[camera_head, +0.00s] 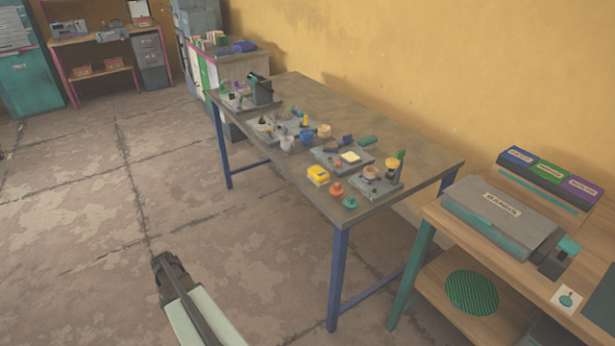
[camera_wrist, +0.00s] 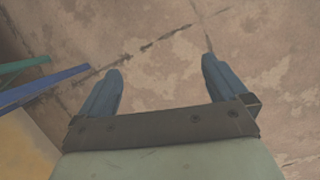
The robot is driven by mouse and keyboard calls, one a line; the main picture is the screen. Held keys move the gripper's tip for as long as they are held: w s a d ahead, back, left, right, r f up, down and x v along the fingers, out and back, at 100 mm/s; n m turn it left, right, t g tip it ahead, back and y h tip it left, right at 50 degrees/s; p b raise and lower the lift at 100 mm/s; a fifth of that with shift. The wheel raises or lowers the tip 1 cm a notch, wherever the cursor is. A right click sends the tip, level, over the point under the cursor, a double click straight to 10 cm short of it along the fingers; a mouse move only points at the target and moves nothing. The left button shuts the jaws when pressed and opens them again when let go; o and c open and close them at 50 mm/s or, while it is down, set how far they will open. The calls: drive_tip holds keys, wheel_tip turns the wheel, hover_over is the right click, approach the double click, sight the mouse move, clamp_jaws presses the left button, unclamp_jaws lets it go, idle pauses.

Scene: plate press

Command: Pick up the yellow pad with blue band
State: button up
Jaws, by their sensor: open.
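A yellow pad (camera_head: 318,175) lies near the front edge of the table with the blue legs, in the head view. A blue band on it is too small to make out clearly. My gripper (camera_head: 168,262) is low in the head view, over the floor and well apart from the table. In the wrist view my gripper (camera_wrist: 160,85) has its two blue-grey fingers spread, with only floor between them. The pad is not in the wrist view.
The table (camera_head: 420,157) carries several grey plates with small parts. An orange knob (camera_head: 336,189) and a teal knob (camera_head: 350,202) stand close to the pad. A wooden bench (camera_head: 455,225) with a grey box (camera_head: 500,215) is at the right. Floor at left is clear.

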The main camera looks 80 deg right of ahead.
drive_tip(key=s+d+r+m+t, duration=0.15)
drive_tip(key=d+r+m, duration=0.45)
drive_tip(key=d, duration=1)
wheel_tip(320, 180, up, 36)
drive_tip(key=r+m+t+h, duration=0.1)
drive_tip(key=m+t+h, duration=0.1)
drive_tip(key=m, duration=0.7)
hover_over(319, 171)
drive_tip(key=shift+g, duration=0.25)
wheel_tip(319, 171, down, 14)
drive_tip(key=shift+w+f, duration=0.1)
drive_tip(key=c, duration=0.7)
